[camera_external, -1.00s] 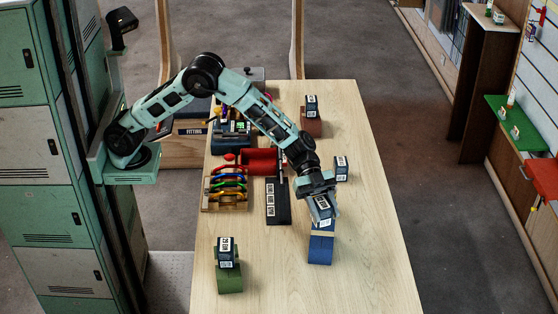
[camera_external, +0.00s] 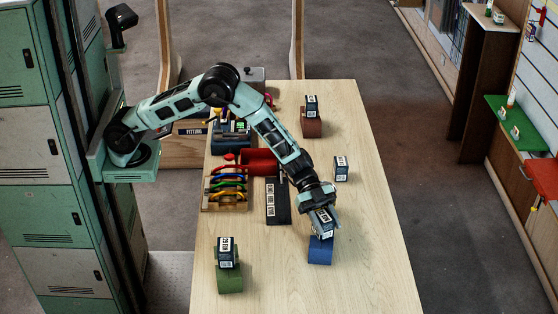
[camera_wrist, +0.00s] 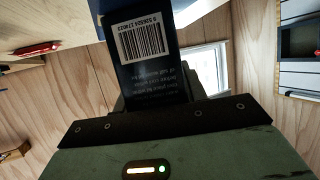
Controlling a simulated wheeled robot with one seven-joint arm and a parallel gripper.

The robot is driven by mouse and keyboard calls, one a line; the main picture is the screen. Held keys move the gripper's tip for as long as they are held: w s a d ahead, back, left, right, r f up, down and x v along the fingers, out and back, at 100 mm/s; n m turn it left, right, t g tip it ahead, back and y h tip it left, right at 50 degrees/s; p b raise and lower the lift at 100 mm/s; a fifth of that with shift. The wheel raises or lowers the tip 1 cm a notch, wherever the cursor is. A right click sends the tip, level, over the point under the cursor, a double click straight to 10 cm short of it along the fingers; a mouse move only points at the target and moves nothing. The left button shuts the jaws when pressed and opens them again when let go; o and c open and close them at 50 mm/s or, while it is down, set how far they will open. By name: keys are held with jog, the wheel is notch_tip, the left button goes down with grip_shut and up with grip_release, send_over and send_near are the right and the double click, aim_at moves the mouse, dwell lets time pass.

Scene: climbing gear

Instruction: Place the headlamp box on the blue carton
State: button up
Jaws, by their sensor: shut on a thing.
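My gripper (camera_external: 319,208) is shut on a dark box with white label panels, the headlamp box (camera_external: 323,223), which is tilted in the external view. The blue carton (camera_external: 320,251) stands on the table directly below it. The held box hides part of the carton's top, and I cannot tell whether the two touch. In the wrist view the held box (camera_wrist: 142,45) shows a white barcode panel and small print.
Similar dark boxes stand on a green carton (camera_external: 229,280) at front left, on a brown carton (camera_external: 312,128) at the back, and on the table (camera_external: 341,172). The table's right side is clear.

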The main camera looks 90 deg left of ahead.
jog(key=o, duration=1)
jog(key=shift+f, duration=0.1)
jog(key=shift+r, duration=0.25)
jog(key=b+v, duration=0.2)
jog(key=v, duration=1)
jog(key=shift+f, duration=0.15)
